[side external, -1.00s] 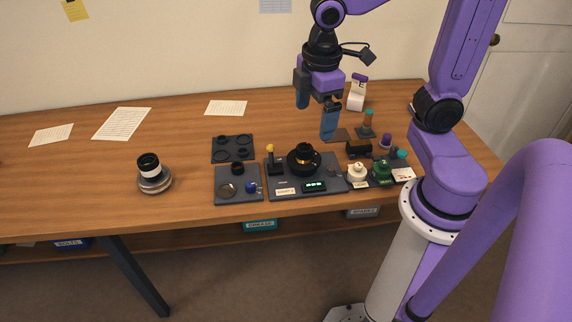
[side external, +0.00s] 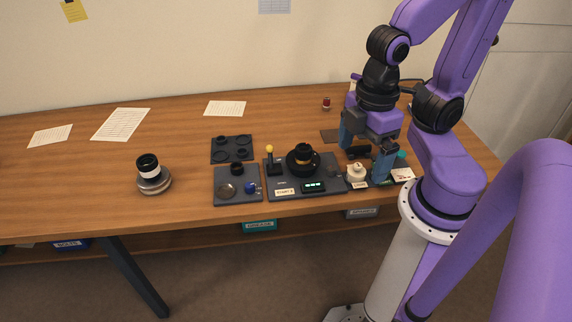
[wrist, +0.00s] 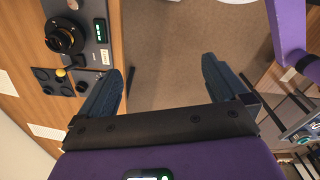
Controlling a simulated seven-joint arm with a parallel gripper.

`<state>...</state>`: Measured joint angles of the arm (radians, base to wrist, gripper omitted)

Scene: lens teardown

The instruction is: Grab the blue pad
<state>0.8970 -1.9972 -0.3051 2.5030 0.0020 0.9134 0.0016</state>
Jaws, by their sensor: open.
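A small round blue thing (side external: 250,188), which may be the blue pad, sits on the right part of a dark tray (side external: 226,200) near the table's front edge. It is too small to tell its shape. I cannot make it out in the wrist view. My gripper (side external: 365,158) is open, well to the right of it, over the small parts at the right end of the table. In the wrist view the two blue fingers of my gripper (wrist: 165,68) are spread with nothing between them but floor.
A dark station holds a black lens (side external: 304,158), a yellow-knobbed lever (side external: 269,150) and a green display (side external: 314,187). A white knob (side external: 356,172) stands close to my fingers. A black-and-white lens barrel (side external: 149,168) stands at left. The table's left part is mostly clear.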

